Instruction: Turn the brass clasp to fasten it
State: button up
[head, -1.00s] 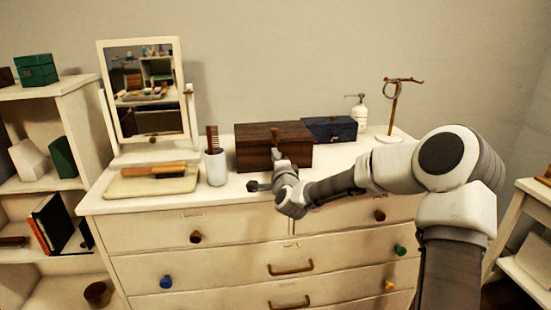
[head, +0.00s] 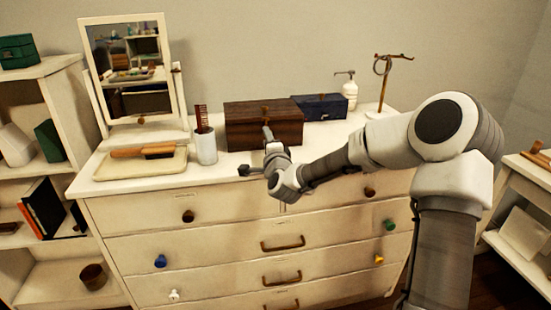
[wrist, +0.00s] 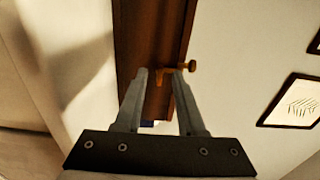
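The dark brown wooden box (head: 240,130) stands shut on the white dresser. Its brass clasp (head: 266,110) shows small at the upper front of the box. In the wrist view the clasp (wrist: 188,67) has a bar lying across the picture, with a round knob at its right end. My gripper (head: 267,127) is in front of the box, just below the clasp. In the wrist view my gripper (wrist: 160,73) has its two fingers apart. The bar is at the fingertips, and the knob lies beyond the right fingertip. I cannot tell whether they touch.
A dark blue box (head: 322,107), a soap dispenser (head: 348,90) and a hook stand (head: 386,85) are to the right. A white cup (head: 206,148) with a comb, a tray (head: 130,170) with a brush, and a mirror (head: 130,70) are to the left.

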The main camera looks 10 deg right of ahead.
jog(key=s+p, duration=0.2)
jog(key=s, duration=1.3)
